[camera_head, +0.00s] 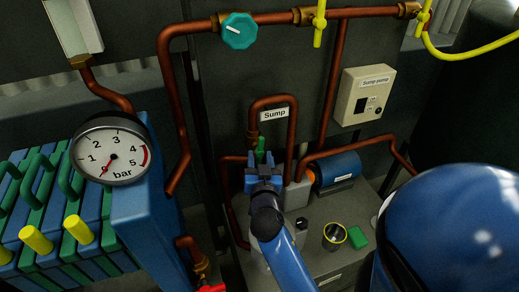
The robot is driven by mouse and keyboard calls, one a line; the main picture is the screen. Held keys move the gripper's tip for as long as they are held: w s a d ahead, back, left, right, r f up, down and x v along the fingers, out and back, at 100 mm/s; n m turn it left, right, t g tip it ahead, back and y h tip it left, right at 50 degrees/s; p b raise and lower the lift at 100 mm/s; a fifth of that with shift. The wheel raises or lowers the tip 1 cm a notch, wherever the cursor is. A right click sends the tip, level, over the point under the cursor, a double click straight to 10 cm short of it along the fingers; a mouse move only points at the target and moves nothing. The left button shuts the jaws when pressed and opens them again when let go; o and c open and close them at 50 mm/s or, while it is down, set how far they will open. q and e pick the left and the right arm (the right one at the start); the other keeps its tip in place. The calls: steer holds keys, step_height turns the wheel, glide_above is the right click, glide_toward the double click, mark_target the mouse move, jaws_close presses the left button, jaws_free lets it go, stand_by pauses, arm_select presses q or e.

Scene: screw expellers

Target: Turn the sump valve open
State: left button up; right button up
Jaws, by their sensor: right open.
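The "Sump" label (275,115) hangs on a looped copper pipe (292,140) in the middle of the view. Just below it, a small green valve handle (260,148) stands upright on the pipe's left leg. My right gripper (262,163) is open, with its blue fingers pointing away from me toward the green handle. The handle shows just beyond and between the fingertips; whether they touch it I cannot tell. The gripper and wrist hide the lower part of the valve. My left gripper is not in view.
A blue motor (335,168) sits right of the gripper. A pressure gauge (110,150) and blue-green filter plates (40,200) stand left. A teal round valve (239,31) is above.

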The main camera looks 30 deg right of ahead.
mark_target(260, 154)
steer(key=shift+x, duration=1.75)
